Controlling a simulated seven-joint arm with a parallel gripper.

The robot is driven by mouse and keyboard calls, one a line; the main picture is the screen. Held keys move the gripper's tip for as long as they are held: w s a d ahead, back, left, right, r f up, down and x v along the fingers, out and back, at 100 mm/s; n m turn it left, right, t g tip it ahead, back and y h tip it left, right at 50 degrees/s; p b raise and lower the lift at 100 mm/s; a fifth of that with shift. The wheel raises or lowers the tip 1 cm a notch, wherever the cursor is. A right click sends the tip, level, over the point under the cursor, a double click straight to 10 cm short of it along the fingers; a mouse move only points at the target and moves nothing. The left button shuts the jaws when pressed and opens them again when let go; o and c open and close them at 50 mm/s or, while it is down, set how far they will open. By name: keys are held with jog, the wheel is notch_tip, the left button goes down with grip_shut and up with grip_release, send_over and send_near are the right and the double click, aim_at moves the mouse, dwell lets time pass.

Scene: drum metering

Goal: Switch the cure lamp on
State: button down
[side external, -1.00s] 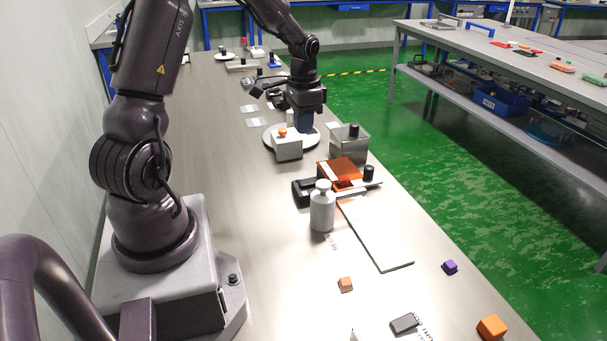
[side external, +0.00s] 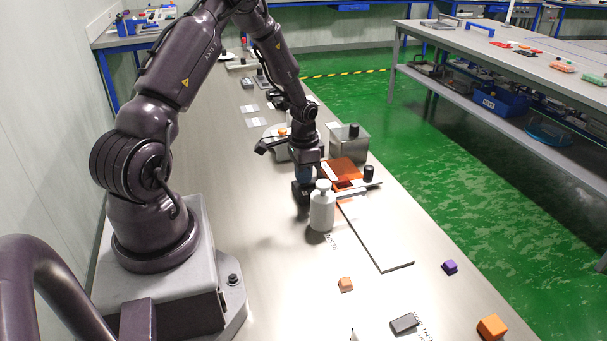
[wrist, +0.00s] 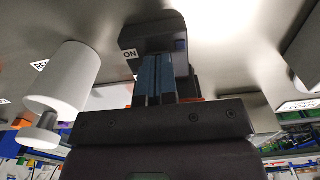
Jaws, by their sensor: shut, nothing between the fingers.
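A black housing, which looks like the cure lamp (wrist: 155,32), has a white ON label (wrist: 129,54) beside it and a small dark blue part (wrist: 181,45) on its face in the wrist view. In the side view the black housing (side external: 300,199) sits behind the grey bottle, partly hidden by my gripper. My gripper (side external: 304,180) points down over it, with blue fingers shut and empty. In the wrist view the fingertips (wrist: 154,60) overlap the housing; I cannot tell whether they touch it. No lit lamp is discernible.
A grey bottle (side external: 322,208) stands close in front of the housing. An orange piece (side external: 348,170) and a metal bin (side external: 350,145) are to the right and behind. A flat pale board (side external: 375,236) lies in front.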

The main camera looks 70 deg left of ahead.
jog(key=shift+f, duration=0.15)
jog(key=shift+s+f+t, duration=0.15)
jog(key=shift+f+t, duration=0.15)
jog(key=shift+t, duration=0.4)
jog(key=shift+w, duration=0.2)
jog(key=shift+w+d+r, duration=0.15)
jog(key=shift+w+r, duration=0.1)
jog(key=shift+w, duration=0.6)
jog(key=s+r, duration=0.3)
jog(key=r, duration=1.1)
jog(key=shift+a, duration=0.25)
